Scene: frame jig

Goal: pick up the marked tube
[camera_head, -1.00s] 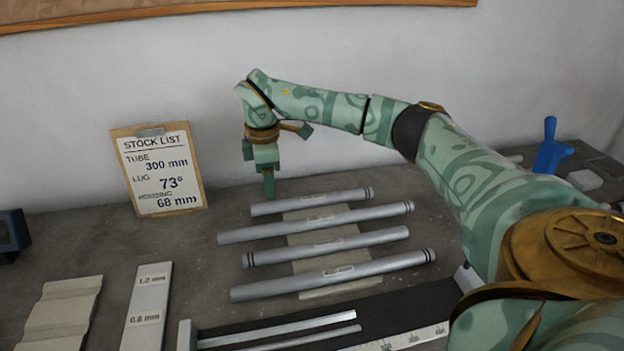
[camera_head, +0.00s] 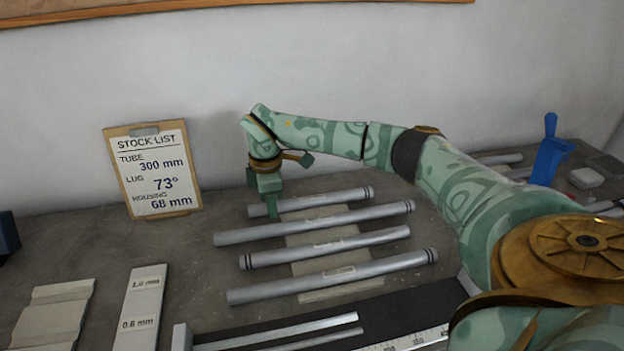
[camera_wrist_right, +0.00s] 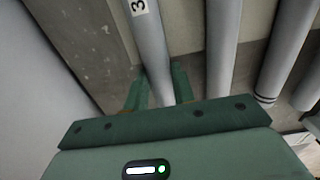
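Several grey metal tubes lie side by side on a pale rest. The farthest tube (camera_head: 325,199) has a white label and dark bands at its right end. In the right wrist view this tube (camera_wrist_right: 153,55) runs between the two fingers, and its label begins with a "3"; the rest is cut off. My right gripper (camera_head: 262,195) is at its left end, fingers pointing down and apart, one on each side; whether they touch it is unclear. The other labelled tubes are the second (camera_head: 320,222), third (camera_head: 325,247) and nearest (camera_head: 330,277). My left gripper is out of view.
A stock list (camera_head: 154,170) reading tube 300 mm leans on the wall at the left. A black fixture with metal rails (camera_head: 275,331) lies in front of the tubes. Gauge plates (camera_head: 138,308) lie at the left; a blue tool (camera_head: 549,152) stands back right.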

